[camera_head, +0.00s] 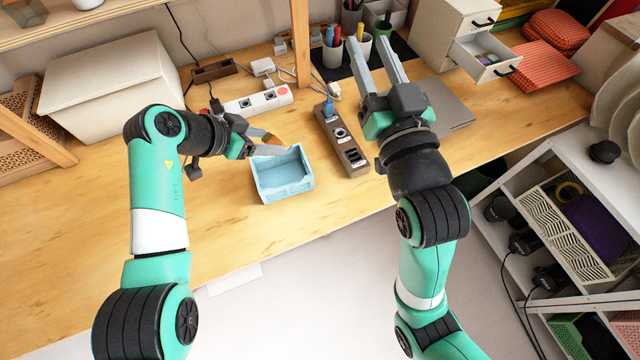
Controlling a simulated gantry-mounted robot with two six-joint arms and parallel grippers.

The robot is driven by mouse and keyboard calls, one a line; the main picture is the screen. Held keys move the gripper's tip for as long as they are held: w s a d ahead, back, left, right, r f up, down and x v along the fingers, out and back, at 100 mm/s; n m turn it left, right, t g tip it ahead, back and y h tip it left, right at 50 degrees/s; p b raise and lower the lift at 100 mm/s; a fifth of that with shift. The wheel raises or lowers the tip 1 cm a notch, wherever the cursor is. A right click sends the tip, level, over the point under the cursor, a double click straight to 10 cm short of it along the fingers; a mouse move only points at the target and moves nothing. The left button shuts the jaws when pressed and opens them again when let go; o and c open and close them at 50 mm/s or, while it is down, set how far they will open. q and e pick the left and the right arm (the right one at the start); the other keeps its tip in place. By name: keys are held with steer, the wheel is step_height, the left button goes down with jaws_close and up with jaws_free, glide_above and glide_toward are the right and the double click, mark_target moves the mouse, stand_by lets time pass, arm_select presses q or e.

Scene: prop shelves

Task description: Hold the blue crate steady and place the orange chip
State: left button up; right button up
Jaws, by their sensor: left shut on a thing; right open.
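A light blue open crate (284,185) stands upright on the wooden table. My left gripper (277,144) is at the crate's back rim. An orange chip (273,139) shows at its fingertips, and the gripper is shut on it. The chip is small and partly hidden by the fingers. I cannot tell whether the fingers touch the crate. My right gripper (369,42) is open and empty, its two long fingers pointing to the back of the table, well to the right of the crate.
A dark power strip (350,152) lies right of the crate, and a white power strip (258,102) lies behind it. Pen cups (332,52) stand at the back near my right gripper. A large white box (110,85) is at the left. The table's front left (225,235) is clear.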

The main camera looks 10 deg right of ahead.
steer(key=a+f+n+g, duration=0.1)
steer(key=a+f+g, duration=0.1)
steer(key=f, duration=0.7)
steer(key=a+f+g, duration=0.2)
steer(key=f, duration=0.7)
steer(key=n+g+y, duration=0.1)
steer(key=n+g, duration=0.1)
steer(key=g, duration=0.1)
glide_toward(307, 162)
steer(key=x, duration=1.1)
steer(key=shift+w, duration=0.15)
jaws_close()
